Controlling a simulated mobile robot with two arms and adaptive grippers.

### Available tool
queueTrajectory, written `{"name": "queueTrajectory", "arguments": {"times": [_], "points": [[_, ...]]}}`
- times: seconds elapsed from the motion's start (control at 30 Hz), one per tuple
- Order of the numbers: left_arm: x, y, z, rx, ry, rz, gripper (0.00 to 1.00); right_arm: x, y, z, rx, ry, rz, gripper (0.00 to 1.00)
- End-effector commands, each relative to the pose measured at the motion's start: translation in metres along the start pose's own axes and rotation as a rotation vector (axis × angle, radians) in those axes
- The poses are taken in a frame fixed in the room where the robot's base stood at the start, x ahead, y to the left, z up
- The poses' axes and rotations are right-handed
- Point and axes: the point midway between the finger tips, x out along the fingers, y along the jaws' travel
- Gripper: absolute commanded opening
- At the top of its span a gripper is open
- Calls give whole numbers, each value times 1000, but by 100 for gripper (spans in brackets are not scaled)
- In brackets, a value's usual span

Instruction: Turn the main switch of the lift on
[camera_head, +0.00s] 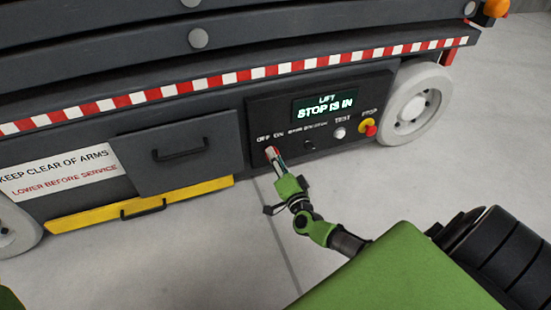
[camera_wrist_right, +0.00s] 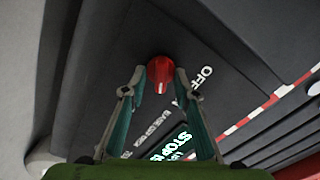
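The main switch is a red knob (camera_wrist_right: 160,72) with a white mark, on the dark lift control panel (camera_head: 262,113). In the wrist view the lettering OFF is just right of it. In the head view OFF and ON labels are above my gripper, which mostly covers the knob. My right gripper (camera_head: 274,153) is at the panel. In the wrist view its fingertips (camera_wrist_right: 160,76) are apart, one on either side of the knob, with small gaps visible; contact cannot be made out. My left gripper is not in view.
The panel's display (camera_head: 325,105) reads LIFT, STOP IS IN. Right of the main switch are a small black selector (camera_head: 309,145), a white TEST button (camera_head: 339,132) and a red STOP button (camera_head: 371,130) on yellow. A handled drawer front (camera_head: 150,150) is left; a wheel (camera_head: 415,104) is right.

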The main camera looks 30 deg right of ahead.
Motion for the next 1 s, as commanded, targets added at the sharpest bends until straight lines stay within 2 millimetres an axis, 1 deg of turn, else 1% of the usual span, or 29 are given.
{"name": "queueTrajectory", "arguments": {"times": [0.17, 0.27, 0.37, 0.6, 0.7, 0.83, 1.0], "points": [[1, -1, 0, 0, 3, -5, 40, -2, 0, 0, 0, 0, -1, 28], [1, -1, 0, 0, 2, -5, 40, -11, 1, 0, 1, 0, 1, 28], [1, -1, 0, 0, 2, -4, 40, -27, 1, 1, 1, -1, 2, 28], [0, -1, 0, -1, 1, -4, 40, -76, 1, 0, 0, -1, 2, 28], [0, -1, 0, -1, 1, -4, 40, -94, 1, 1, 0, -2, 3, 28], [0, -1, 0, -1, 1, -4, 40, -110, 1, 0, 1, 0, 2, 28], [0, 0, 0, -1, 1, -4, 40, -120, 0, 0, 0, 1, 0, 28]]}}
